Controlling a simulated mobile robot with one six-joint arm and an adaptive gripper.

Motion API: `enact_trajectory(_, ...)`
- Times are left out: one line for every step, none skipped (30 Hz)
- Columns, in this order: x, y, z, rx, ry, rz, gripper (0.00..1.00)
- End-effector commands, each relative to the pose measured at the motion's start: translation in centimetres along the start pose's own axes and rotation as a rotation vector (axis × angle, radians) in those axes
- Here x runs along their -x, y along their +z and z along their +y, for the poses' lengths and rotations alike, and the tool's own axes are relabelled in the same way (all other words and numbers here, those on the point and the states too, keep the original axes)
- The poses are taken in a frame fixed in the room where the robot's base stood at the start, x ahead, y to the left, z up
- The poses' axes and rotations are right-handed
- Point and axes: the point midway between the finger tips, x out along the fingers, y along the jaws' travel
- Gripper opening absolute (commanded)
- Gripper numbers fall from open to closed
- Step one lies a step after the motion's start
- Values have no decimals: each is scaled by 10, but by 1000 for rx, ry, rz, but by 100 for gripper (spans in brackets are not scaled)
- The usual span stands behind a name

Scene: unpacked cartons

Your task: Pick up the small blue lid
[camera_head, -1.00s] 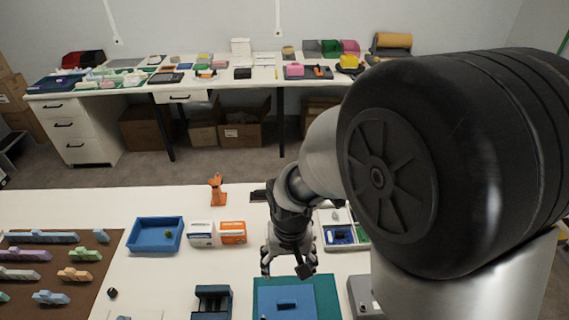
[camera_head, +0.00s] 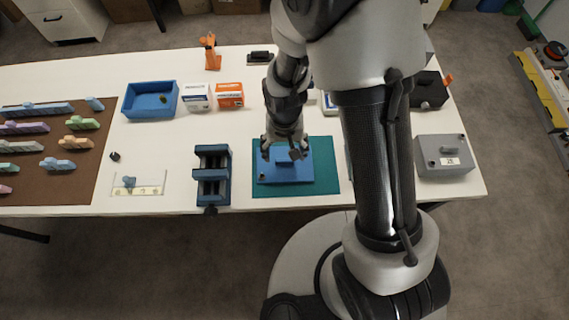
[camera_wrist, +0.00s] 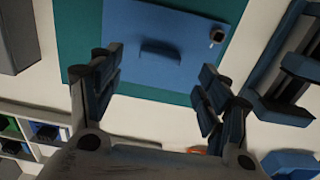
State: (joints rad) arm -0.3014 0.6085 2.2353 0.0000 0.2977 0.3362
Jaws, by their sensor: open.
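A flat blue lid-like plate (camera_head: 296,176) with a raised bar handle lies on a teal mat (camera_head: 327,183) near the table's front edge. In the wrist view the blue plate (camera_wrist: 135,27) fills the top middle, its bar handle (camera_wrist: 160,54) standing on it. A small dark knob with a light rim (camera_wrist: 217,36) sits near one corner. My gripper (camera_head: 284,150) hangs over the plate's far edge. In the wrist view my gripper (camera_wrist: 160,88) is open, its fingers apart and empty, with the handle beyond the gap between them. Contact is not visible.
A dark blue vise-like fixture (camera_head: 213,172) stands left of the mat. A blue tray (camera_head: 128,104) and two small boxes (camera_head: 213,96) lie behind it. A grey box (camera_head: 445,156) sits right, beyond my arm. White table shows between fixture and mat.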

Motion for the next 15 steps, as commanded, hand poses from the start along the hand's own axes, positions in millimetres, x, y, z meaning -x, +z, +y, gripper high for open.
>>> enact_trajectory(-3, 0, 0, 0, 0, 0, 70)
enact_trajectory(-5, 0, 0, 0, 0, -1, 70)
enact_trajectory(-8, 1, 0, 0, 0, -1, 70)
enact_trajectory(-12, 1, 0, 0, 0, -1, 70)
enact_trajectory(-16, 1, 0, 0, 1, -2, 70)
enact_trajectory(-23, 2, 0, 0, 1, -2, 70)
enact_trajectory(-28, 2, 0, 0, 1, -3, 70)
enact_trajectory(-33, 3, 0, 0, 1, -3, 70)
enact_trajectory(-40, 3, 0, 0, 1, -3, 70)
enact_trajectory(-44, 3, 0, 0, 1, -3, 70)
enact_trajectory(-47, 3, 0, 0, 1, -2, 70)
enact_trajectory(-51, 3, 0, 0, 1, -2, 70)
enact_trajectory(-52, 2, 0, 0, 1, -2, 70)
enact_trajectory(-53, 2, 0, 0, 1, -1, 70)
enact_trajectory(-53, 2, 0, 0, 0, 0, 70)
